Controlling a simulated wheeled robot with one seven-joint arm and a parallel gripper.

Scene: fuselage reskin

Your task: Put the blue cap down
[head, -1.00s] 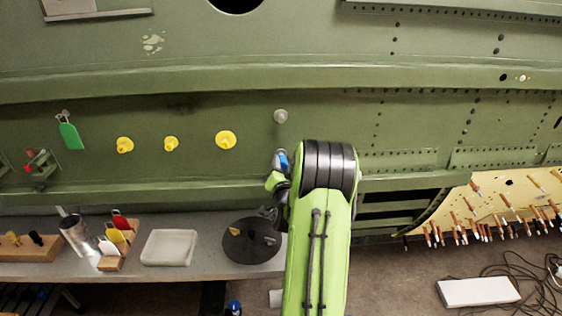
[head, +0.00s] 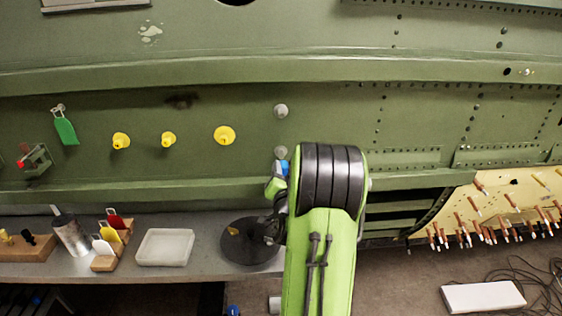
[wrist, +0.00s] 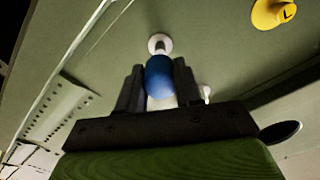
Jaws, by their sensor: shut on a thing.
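The blue cap (wrist: 159,76) is between the two dark fingers of my gripper (wrist: 158,85) in the wrist view, which are shut on it. In the head view a bit of the blue cap (head: 284,167) shows beside my green and black arm, close to the green panel; my gripper (head: 278,178) is partly hidden there. A pale round fitting (wrist: 159,43) shows just beyond the cap in the wrist view; I cannot tell whether they touch. A white part shows below the cap between the fingers.
A shallow white tray (head: 165,248) and a dark round disc (head: 250,241) sit on the grey bench (head: 205,268) below the panel. Yellow caps (head: 224,135) and a green tag (head: 65,128) are on the panel. Coloured tags in a wooden block (head: 104,262) stand left of the tray.

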